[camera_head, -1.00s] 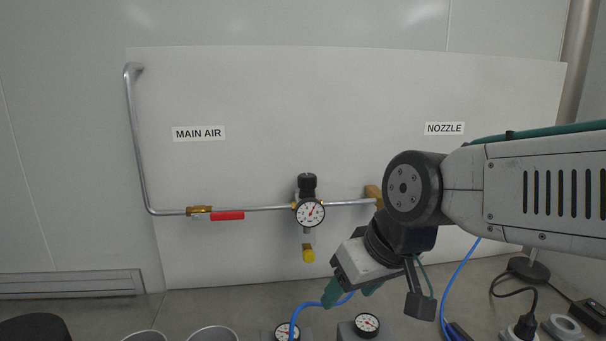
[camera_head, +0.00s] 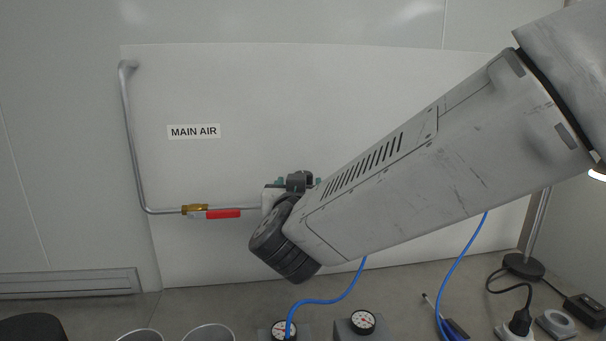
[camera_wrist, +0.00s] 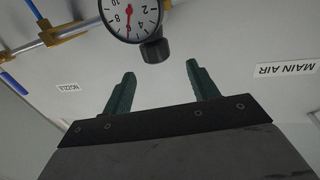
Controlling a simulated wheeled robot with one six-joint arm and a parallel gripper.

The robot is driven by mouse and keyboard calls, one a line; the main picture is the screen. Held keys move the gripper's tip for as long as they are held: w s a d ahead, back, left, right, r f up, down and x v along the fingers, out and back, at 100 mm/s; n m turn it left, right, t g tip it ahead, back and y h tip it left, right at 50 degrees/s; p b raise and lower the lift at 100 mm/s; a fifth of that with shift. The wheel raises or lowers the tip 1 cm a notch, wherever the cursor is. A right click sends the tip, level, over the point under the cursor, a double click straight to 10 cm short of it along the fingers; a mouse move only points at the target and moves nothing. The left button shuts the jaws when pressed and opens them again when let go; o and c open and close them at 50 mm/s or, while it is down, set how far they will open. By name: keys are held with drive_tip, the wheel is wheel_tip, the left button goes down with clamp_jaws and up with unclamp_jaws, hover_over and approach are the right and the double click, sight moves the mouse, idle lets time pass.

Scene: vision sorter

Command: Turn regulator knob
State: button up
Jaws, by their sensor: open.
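The regulator's black knob (camera_wrist: 155,50) shows at the top middle of the wrist view, which is upside down. The round white pressure gauge (camera_wrist: 130,15) with a red needle is beside it, cut by the top edge. My gripper (camera_wrist: 161,69) is open, with its two green fingers apart and nothing between them. The knob lies just beyond the fingertips, roughly in line with the gap. In the head view my arm hides the gauge and most of the regulator area, and I cannot clearly make out the knob there.
The red valve handle (camera_head: 223,213) is on the pipe at the left, under the MAIN AIR label (camera_head: 194,131). A brass fitting (camera_wrist: 62,36) is on the pipe in the wrist view. Blue hoses (camera_head: 335,298) and gauge blocks (camera_head: 362,324) are below.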

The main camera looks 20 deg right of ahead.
sight(303, 172)
drive_tip(key=x, duration=0.7)
drive_tip(key=shift+w+d, duration=0.3)
drive_tip(key=shift+d, duration=0.1)
drive_tip(key=c, duration=1)
